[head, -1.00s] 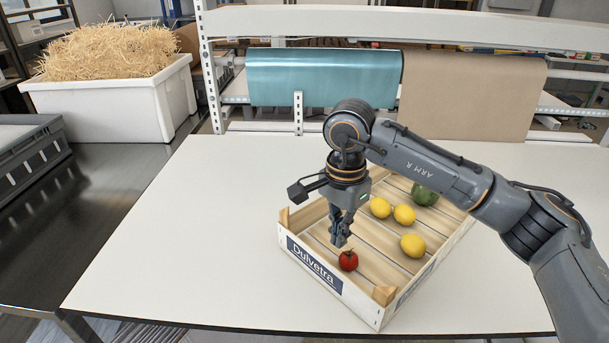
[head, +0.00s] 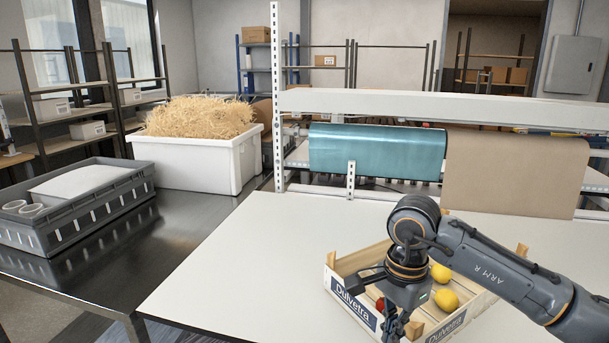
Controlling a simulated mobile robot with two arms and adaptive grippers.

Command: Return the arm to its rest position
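My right arm comes in from the right, and its gripper (head: 398,326) hangs down over the front of the wooden crate (head: 345,268). The fingertips are at the bottom edge of the view, so whether it is open or shut is unclear. The crate sits on the white table and bears the word Dulvetra. In it are a red tomato (head: 380,304), partly hidden by the gripper, and yellow lemons (head: 446,299). The arm hides part of the crate's inside. My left gripper is not in view.
A white bin of straw (head: 196,162) and a grey crate (head: 85,213) stand on the dark metal table at left. Teal (head: 375,150) and brown (head: 512,172) paper rolls hang behind the white table (head: 245,270). The table left of the wooden crate is clear.

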